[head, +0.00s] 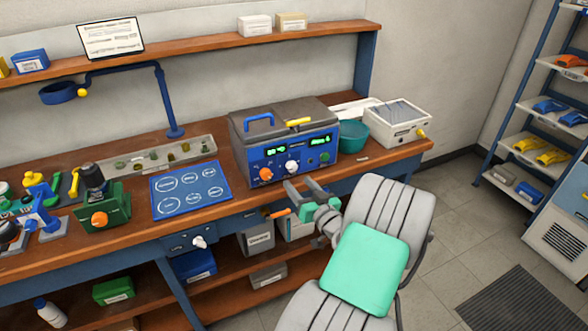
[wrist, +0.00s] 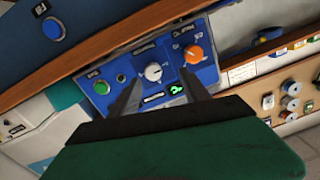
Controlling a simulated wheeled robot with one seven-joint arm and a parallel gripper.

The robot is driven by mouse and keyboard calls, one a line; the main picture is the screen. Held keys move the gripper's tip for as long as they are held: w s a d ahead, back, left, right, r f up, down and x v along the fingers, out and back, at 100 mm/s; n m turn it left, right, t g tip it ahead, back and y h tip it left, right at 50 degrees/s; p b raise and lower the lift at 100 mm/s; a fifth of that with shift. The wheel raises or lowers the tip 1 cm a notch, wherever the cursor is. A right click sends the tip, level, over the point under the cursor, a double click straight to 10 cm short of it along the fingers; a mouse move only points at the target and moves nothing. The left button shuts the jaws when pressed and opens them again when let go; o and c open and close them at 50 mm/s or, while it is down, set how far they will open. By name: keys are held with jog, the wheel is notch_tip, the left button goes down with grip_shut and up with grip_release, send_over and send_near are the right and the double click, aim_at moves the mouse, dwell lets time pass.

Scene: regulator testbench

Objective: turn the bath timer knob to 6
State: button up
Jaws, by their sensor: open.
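The bath is a dark grey box with a lid and a blue front panel (head: 325,146) on the bench. Its panel carries an orange knob (head: 265,174), a white knob (head: 292,166) and a green button (head: 324,157). Two green displays sit above them. My gripper (head: 304,188) is open and empty, just in front of the panel's lower edge. In the wrist view, the white knob (wrist: 153,72) shows between the fingers and the orange knob (wrist: 194,53) beyond the right fingertip. Contact is not visible.
A teal bowl (head: 352,136) and a white box (head: 396,120) stand right of the bath. A blue mat with circles (head: 190,189) lies to its left. A yellow item (head: 299,122) rests on the bath's lid. The bench's front edge runs below the panel.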

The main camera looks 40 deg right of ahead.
aim_at(293, 168)
jog(key=shift+m+h, duration=0.3)
jog(key=shift+h, duration=0.1)
jog(key=p+x, duration=0.1)
jog(key=x, duration=0.2)
jog(key=d+p+x, duration=0.1)
jog(key=x, duration=0.3)
jog(key=shift+d+r, duration=0.2)
jog(key=shift+c, duration=0.2)
grip_shut()
